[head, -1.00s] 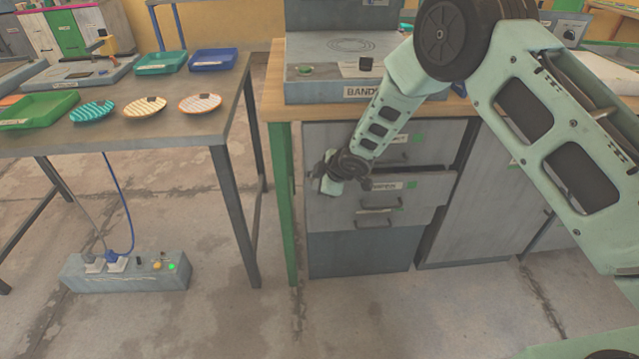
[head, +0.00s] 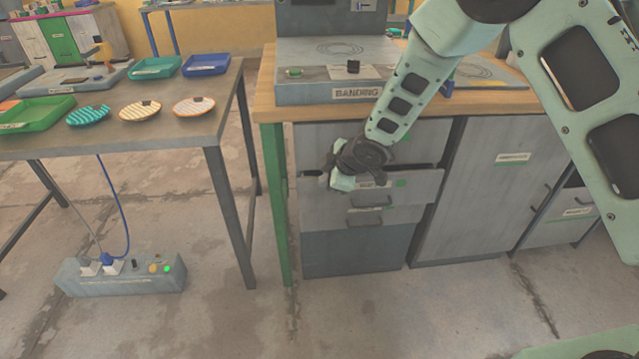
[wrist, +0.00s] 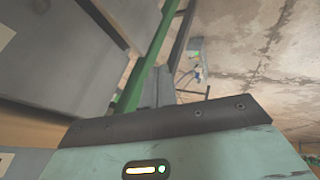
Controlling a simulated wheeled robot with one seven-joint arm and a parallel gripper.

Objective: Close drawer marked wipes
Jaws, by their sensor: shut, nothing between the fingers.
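The drawer cabinet stands under the wooden bench, and one drawer (head: 415,190) sticks out, with a dark gap above its front. Its label (head: 372,183) is partly covered by my wrist; its small lettering is not readable now. Its bar handle (head: 371,201) shows below the label. My gripper (head: 341,181) is at the left part of this drawer front, pointing down and left, shut and empty. I cannot tell whether it touches the front.
A closed drawer (head: 318,140) lies above and another handle (head: 371,223) below. The green bench leg (head: 277,200) stands just left of the cabinet. A cupboard (head: 490,200) is at right. A power box (head: 120,275) lies on the floor at left; the front floor is clear.

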